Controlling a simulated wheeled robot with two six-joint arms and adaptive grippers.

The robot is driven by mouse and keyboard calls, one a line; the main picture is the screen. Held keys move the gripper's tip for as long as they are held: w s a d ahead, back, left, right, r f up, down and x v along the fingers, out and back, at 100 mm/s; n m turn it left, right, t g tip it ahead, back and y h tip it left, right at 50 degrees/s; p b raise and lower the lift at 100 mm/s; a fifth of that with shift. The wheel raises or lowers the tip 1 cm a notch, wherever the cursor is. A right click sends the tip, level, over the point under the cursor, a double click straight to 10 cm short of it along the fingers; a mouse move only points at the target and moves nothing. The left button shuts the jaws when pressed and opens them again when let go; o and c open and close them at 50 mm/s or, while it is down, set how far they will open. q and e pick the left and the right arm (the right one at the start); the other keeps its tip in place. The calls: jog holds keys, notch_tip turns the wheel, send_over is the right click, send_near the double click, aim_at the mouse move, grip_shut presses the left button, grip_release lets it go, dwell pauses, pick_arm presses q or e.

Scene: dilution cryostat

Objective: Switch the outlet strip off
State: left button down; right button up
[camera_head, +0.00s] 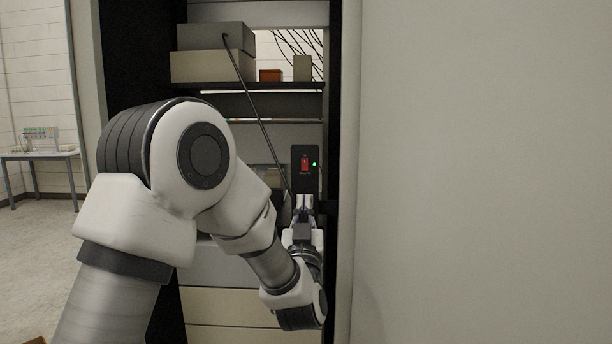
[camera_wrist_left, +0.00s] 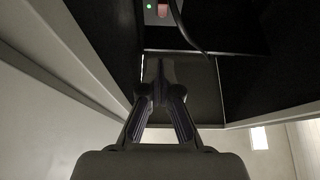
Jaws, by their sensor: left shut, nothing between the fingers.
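The outlet strip (camera_head: 312,178) is a small dark panel at the right side of the open rack in the head view. It bears a red rocker switch (camera_head: 304,163) and a lit green lamp (camera_head: 314,165). In the left wrist view the red switch (camera_wrist_left: 162,9) and green lamp (camera_wrist_left: 149,6) show at the top edge. My left gripper (camera_head: 304,198) is shut and empty, just below the strip's switch in the head view; its fingers (camera_wrist_left: 160,65) point up in the wrist view. I cannot tell whether it touches the strip. My right gripper is not in view.
A dark cable (camera_head: 255,110) hangs from a grey box (camera_head: 216,37) on the upper shelf (camera_head: 262,87) down past the strip, and passes close to the fingers in the wrist view. A broad pale panel (camera_head: 480,170) stands right of the rack. A table (camera_head: 42,154) stands far left.

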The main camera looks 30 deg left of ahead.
aim_at(306, 165)
pick_arm(q)
jog(key=p+x, duration=0.2)
jog(key=x, duration=0.2)
jog(key=f+p+x, duration=0.1)
jog(key=p+x, duration=0.1)
jog(key=x, duration=0.2)
jog(key=w+f+p+x, duration=0.1)
jog(key=p+x, duration=0.1)
jog(key=x, duration=0.2)
jog(key=shift+w+a+r, duration=0.1)
jog(key=shift+a+r, duration=0.05)
jog(key=shift+a, duration=0.15)
jog(key=shift+w+a+f, duration=0.2)
jog(key=shift+w+f, duration=0.05)
jog(key=shift+w, duration=0.05)
jog(key=shift+s, duration=0.1)
